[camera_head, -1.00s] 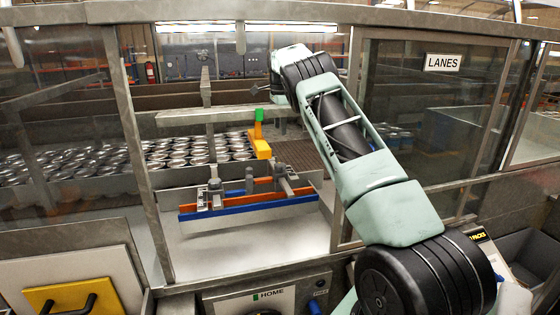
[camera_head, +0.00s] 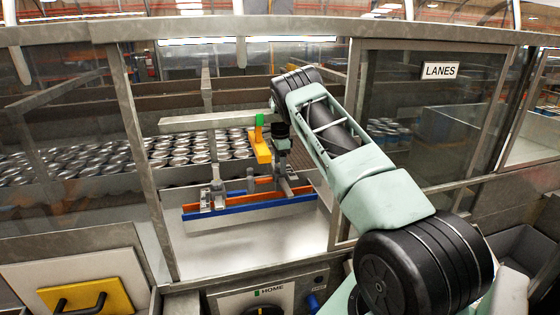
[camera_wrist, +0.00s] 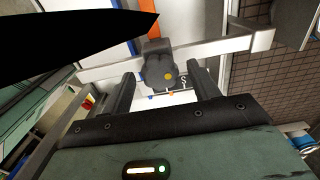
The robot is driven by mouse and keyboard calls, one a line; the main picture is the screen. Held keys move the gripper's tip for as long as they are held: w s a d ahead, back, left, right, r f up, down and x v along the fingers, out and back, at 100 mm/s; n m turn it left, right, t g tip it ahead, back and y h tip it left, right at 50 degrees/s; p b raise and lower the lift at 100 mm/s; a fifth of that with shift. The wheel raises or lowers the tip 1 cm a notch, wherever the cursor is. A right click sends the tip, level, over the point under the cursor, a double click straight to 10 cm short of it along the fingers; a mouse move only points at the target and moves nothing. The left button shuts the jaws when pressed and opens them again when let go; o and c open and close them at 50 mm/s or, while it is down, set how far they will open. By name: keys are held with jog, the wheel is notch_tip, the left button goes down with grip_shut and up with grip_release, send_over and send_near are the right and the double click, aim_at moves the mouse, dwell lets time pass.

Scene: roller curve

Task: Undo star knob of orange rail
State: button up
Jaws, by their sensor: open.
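The orange rail (camera_head: 302,199) runs above and behind a blue rail (camera_head: 262,208) in the bay behind the window frame. Grey clamps hold the rails, one at left (camera_head: 213,196) and one at right (camera_head: 290,187). My gripper (camera_head: 284,156) is above the right clamp. In the wrist view, a dark grey star knob (camera_wrist: 155,62) with an orange dot lies ahead of and between the tips of my open gripper (camera_wrist: 163,78). Contact cannot be told. An orange strip, likely the rail (camera_wrist: 138,32), shows beyond the knob.
A yellow block with a green top (camera_head: 259,145) hangs close left of my gripper. A grey crossbeam (camera_head: 205,121) and the window frame post (camera_head: 143,165) stand nearby. Many cans fill the conveyor behind. The pale floor (camera_head: 260,240) before the rails is clear.

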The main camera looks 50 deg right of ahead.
jog(key=c, duration=1)
